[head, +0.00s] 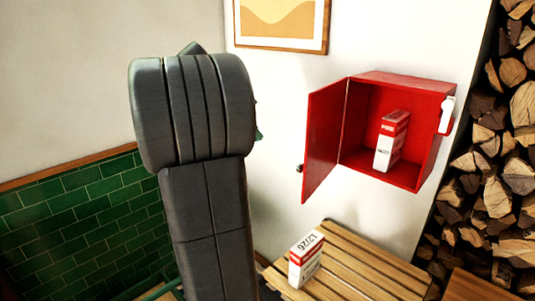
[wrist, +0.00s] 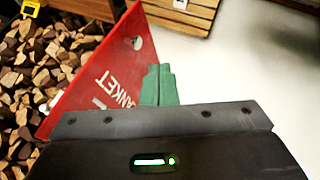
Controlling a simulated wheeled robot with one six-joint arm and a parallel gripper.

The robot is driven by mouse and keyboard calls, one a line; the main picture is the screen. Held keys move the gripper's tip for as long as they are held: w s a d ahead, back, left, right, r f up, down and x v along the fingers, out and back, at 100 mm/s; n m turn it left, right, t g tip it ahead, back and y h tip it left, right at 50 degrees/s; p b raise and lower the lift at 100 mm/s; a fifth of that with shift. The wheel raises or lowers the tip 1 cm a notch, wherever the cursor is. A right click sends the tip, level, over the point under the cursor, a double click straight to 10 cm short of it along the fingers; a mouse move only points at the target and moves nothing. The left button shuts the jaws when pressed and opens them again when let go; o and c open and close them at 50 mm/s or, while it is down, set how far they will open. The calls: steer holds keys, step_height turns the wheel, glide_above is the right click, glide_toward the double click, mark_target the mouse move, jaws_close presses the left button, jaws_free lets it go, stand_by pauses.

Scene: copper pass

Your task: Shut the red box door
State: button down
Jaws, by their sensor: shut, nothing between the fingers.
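The red box (head: 395,82) is fixed to the white wall on the right in the head view. Its red door (head: 322,142) is hinged on the box's left edge and stands open, swung out toward me, with a small knob (head: 300,168) at its free edge. My arm mostly hides the gripper in the head view.
A red and white carton (head: 391,142) stands inside the box. Another carton (head: 305,260) stands on a slatted wooden bench (head: 375,270) below. Stacked firewood (head: 495,190) is at the right. A white latch (head: 446,114) is on the box's right side. A framed picture (head: 282,22) hangs above.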

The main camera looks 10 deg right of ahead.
steer(key=s+d+f+p, duration=0.1)
steer(key=d+f, duration=0.6)
steer(key=d, duration=0.1)
steer(key=shift+s+d+f, duration=0.25)
steer(key=shift+d, duration=0.05)
steer(key=shift+s, duration=0.1)
stand_by(0.3)
